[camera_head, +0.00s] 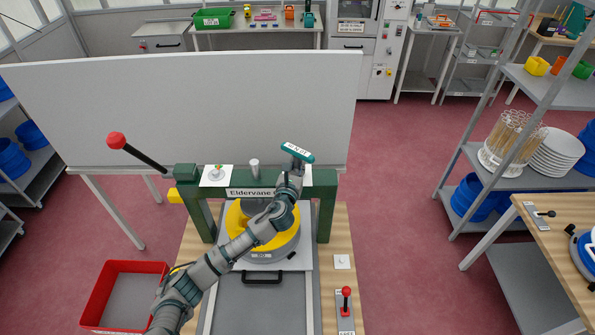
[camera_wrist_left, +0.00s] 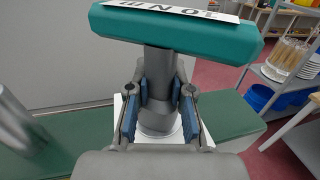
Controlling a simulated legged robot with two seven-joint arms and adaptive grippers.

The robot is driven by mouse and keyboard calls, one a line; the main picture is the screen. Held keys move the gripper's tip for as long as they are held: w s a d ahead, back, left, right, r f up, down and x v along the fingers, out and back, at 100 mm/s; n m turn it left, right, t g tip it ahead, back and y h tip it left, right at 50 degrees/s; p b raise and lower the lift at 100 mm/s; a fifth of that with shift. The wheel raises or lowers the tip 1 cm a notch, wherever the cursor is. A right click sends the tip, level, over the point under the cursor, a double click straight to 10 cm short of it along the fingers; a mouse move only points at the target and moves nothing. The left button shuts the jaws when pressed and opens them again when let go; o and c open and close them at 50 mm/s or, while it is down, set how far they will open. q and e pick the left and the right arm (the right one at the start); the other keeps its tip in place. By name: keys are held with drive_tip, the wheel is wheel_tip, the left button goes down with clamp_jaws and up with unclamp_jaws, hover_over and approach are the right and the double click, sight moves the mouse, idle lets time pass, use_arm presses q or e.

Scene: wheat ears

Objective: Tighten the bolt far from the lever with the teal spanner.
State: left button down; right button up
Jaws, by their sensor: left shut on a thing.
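The teal spanner (camera_head: 297,152) is a T-shaped tool with a teal crossbar and a grey shaft; it also fills the top of the left wrist view (camera_wrist_left: 175,38). My left gripper (camera_head: 294,170) is shut on the grey shaft, below the crossbar; its blue-padded fingers (camera_wrist_left: 160,105) flank it. The shaft stands upright over a white plate (camera_wrist_left: 195,125) on the green press beam. The bolt there is hidden, so I cannot tell how the spanner sits on it. The other bolt (camera_head: 217,172) stands on a white plate near the red-knobbed lever (camera_head: 116,140). My right gripper is out of view.
The green press frame (camera_head: 325,205) stands on a wooden bench with a yellow-and-grey round part (camera_head: 285,245) beneath. A grey post (camera_head: 255,168) rises mid-beam. A white panel (camera_head: 200,105) stands behind. A red bin (camera_head: 120,265) is at left and a small red-knobbed switch (camera_head: 346,300) at front right.

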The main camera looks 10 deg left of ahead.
sight(297, 155)
use_arm(q)
drive_tip(key=m+g+h, duration=0.1)
drive_tip(key=m+h, duration=0.2)
drive_tip(key=h, duration=0.2)
drive_tip(key=shift+a+r+h, duration=0.1)
drive_tip(key=shift+h, duration=0.2)
drive_tip(key=shift+a+m, duration=0.1)
drive_tip(key=shift+m, duration=0.2)
drive_tip(key=shift+h, duration=0.3)
drive_tip(key=shift+m+g+h, duration=0.5)
drive_tip(key=shift+m+h, duration=0.1)
drive_tip(key=shift+h, duration=0.1)
drive_tip(key=shift+d, duration=0.3)
drive_tip(key=shift+a+r, duration=0.2)
drive_tip(key=shift+r, duration=1.5)
